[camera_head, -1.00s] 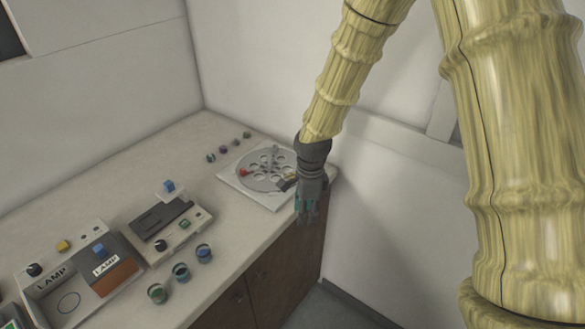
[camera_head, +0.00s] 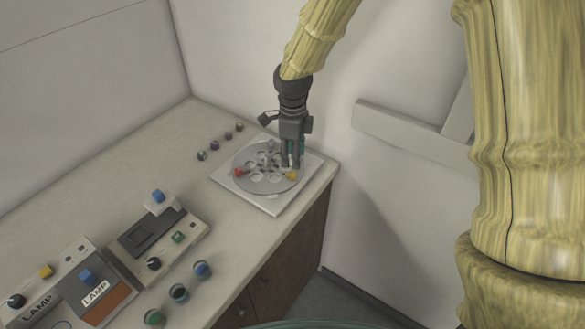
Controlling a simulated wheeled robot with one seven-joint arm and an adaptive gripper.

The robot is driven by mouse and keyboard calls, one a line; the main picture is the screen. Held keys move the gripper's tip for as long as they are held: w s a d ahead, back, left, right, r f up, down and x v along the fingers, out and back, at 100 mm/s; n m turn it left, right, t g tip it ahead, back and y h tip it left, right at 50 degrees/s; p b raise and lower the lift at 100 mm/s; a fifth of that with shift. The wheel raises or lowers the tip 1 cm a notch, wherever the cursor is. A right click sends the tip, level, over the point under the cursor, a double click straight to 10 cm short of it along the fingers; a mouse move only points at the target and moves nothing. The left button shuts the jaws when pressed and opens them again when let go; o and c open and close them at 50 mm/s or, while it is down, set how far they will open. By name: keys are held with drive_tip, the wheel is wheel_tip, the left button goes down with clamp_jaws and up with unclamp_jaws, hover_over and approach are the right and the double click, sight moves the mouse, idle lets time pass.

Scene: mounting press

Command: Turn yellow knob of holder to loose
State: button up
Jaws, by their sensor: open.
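The holder (camera_head: 262,190) is a round grey disc with several holes on a white square base, at the back right of the counter. Its yellow knob (camera_head: 292,175) sits on the right side of the disc. A red knob (camera_head: 239,172) sits on its left side. My gripper (camera_head: 291,162) points down over the right part of the disc, just above and behind the yellow knob in the picture. It is open, and I see nothing between its fingers. Whether a fingertip touches the knob or disc I cannot tell. The gripper hides part of the disc's back right.
Several small dark cylinders (camera_head: 214,145) stand in a row left of the holder. A grey device (camera_head: 160,238) with knobs and a lamp box (camera_head: 75,290) stand at left. Several round jars (camera_head: 178,292) stand near the front edge. The wall is close behind the holder.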

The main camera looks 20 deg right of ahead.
sight(293, 174)
drive_tip(key=shift+f+p, duration=0.65)
drive_tip(key=shift+f, duration=2.8)
clamp_jaws()
